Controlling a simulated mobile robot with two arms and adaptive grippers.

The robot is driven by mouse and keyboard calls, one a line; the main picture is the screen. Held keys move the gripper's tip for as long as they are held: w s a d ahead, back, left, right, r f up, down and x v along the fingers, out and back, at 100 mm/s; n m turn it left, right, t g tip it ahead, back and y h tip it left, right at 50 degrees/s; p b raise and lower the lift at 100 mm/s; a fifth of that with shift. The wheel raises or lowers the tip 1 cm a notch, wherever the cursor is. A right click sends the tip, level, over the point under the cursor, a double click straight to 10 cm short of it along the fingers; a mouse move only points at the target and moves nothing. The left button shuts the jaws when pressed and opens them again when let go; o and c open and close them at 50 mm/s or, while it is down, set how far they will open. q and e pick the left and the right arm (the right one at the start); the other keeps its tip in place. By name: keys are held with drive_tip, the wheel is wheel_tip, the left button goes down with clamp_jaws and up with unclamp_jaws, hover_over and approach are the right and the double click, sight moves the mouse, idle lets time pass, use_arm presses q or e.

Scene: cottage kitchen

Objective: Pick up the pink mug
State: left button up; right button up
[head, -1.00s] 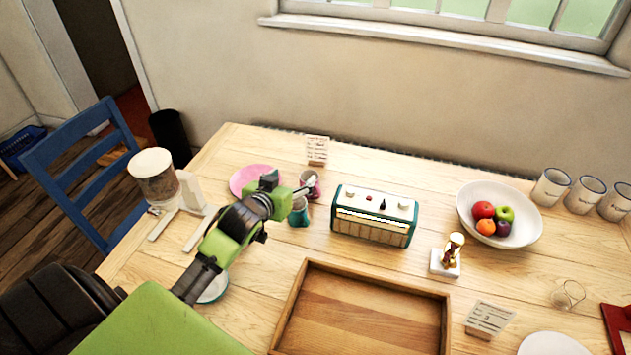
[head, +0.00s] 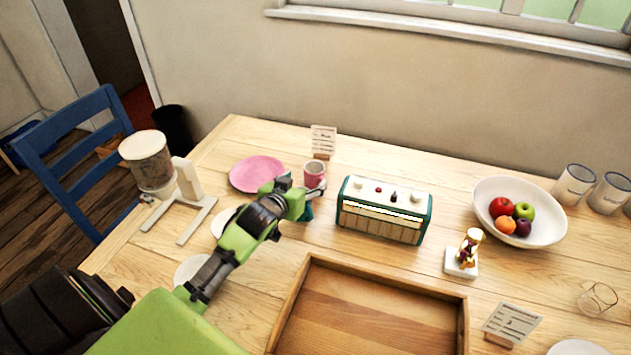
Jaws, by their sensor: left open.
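The pink mug (head: 314,173) stands on the wooden table, right of a pink plate (head: 256,172) and left of the green-and-cream radio (head: 384,210). My left gripper (head: 300,188) is open, just in front of and to the left of the mug in the picture. The fingers look close to the mug's lower side, but I cannot tell whether they touch it. A teal item (head: 309,212) is mostly hidden behind the gripper. My right gripper is not in view.
A wooden tray (head: 288,312) lies in front of the radio. A dispenser on a white stand (head: 150,165) is at the left. A card (head: 322,141) stands behind the mug. A figurine (head: 464,254) and a white fruit bowl (head: 545,232) are at the right.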

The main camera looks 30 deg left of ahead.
use_arm(q)
approach(318, 166)
drive_tip(key=shift+w+d+f, duration=0.2)
drive_tip(key=shift+w+f, duration=0.1)
drive_tip(key=shift+w, duration=0.2)
drive_tip(key=shift+a+x, duration=0.15)
drive_tip(key=shift+x, duration=0.8)
drive_tip(key=shift+a+x, duration=0.2)
drive_tip(key=shift+x, duration=0.7)
drive_tip(key=shift+w+a+f, duration=0.1)
drive_tip(key=shift+w+a, duration=0.05)
drive_tip(key=shift+w, duration=0.55)
drive_tip(key=c, duration=1.4)
